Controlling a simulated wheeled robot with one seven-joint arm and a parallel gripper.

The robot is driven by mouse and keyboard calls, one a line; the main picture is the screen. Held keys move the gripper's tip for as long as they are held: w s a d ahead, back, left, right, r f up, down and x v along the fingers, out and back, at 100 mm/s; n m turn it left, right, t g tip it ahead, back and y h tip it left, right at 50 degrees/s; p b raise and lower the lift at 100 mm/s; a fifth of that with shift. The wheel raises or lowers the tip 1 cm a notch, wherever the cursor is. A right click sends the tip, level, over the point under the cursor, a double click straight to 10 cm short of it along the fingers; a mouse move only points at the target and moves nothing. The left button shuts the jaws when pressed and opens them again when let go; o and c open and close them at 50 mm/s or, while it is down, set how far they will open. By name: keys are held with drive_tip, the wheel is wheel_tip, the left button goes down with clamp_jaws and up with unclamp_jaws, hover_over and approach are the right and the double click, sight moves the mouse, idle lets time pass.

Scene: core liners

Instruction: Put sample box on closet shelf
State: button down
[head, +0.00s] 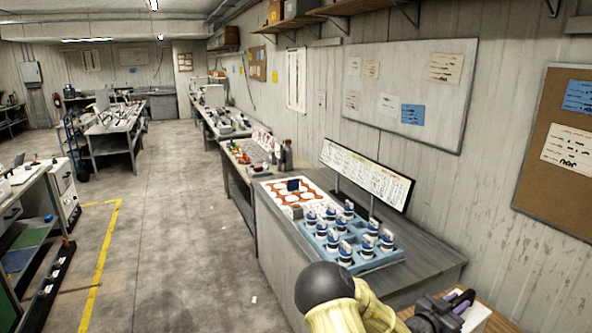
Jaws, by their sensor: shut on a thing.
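My gripper (458,301) is at the bottom right, at the end of my yellowish arm, and partly cut off by the lower edge. It is shut on a small pale thing with a purple part (474,316), which looks like the sample box, though little of it shows. A brown wooden surface (500,322) shows below and beside it; I cannot tell whether the box touches it. No closet shelf can be made out in this view.
A grey bench (432,262) along the right wall carries a blue rack (385,256) of several blue-and-white jars and a long chart panel (368,174). A wall shelf (345,8) hangs above. The concrete floor (175,205) to the left is open, with benches beyond.

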drive_tip(key=a+f+n+t+y, duration=0.55)
drive_tip(key=a+f+y, duration=0.35)
drive_tip(key=a, duration=0.5)
drive_tip(key=a+f+n+t+y, duration=0.4)
drive_tip(key=a+f+n+y, duration=0.3)
drive_tip(key=a+f, duration=0.6)
wheel_tip(320, 180, down, 10)
drive_tip(key=a+b, duration=0.1)
drive_tip(key=b, duration=1)
drive_tip(key=shift+b, duration=0.35)
drive_tip(key=shift+w+f+m+g, duration=0.1)
drive_tip(key=shift+w+m+g, duration=0.05)
drive_tip(key=shift+m+g, duration=0.1)
drive_tip(key=shift+d, duration=0.1)
drive_tip(key=s+f, duration=0.3)
drive_tip(key=s, duration=0.6)
drive_tip(key=shift+f, duration=0.15)
drive_tip(key=shift+w, duration=0.1)
